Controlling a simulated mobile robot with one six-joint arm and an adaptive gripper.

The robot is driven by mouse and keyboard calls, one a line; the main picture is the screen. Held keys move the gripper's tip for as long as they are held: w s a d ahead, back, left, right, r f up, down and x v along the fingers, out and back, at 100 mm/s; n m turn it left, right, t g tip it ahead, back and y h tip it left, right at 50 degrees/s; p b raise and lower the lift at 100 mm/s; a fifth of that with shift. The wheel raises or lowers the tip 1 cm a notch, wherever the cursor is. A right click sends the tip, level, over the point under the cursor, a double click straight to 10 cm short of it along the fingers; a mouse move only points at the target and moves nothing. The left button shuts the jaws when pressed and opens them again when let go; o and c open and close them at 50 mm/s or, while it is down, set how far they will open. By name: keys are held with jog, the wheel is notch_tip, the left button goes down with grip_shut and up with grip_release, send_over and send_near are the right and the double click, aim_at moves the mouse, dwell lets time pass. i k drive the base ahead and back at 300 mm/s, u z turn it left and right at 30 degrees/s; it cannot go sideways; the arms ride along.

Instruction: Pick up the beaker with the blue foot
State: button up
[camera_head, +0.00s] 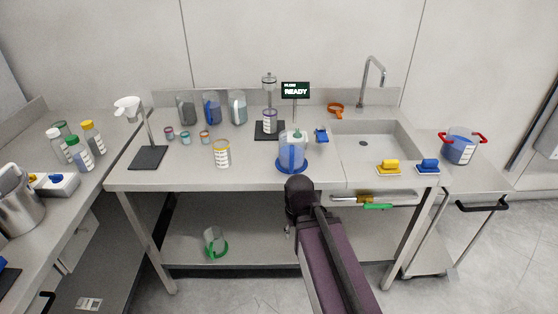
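The beaker with the blue foot (285,147) stands upright on the bench, left of the sink and near the front edge. It is clear, with a wide round blue foot and a blue upright strip facing me, perhaps its handle. Another clear beaker, with a green foot (215,243), is on the lower shelf. My purple and black arm rises from the bottom of the picture. Its dark rounded joint shows just in front of the bench edge, below the blue-footed beaker. I cannot make out my gripper or its fingers.
Behind the beaker are a labelled jar (270,122) on a black plate and a READY display (295,90). A small blue item (321,135) stands close right. The sink (375,143) lies right.

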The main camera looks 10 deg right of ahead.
aim_at(291, 159)
jog(key=u, duration=0.25)
jog(key=k, duration=1.1)
jog(key=z, duration=1)
jog(key=i, duration=1)
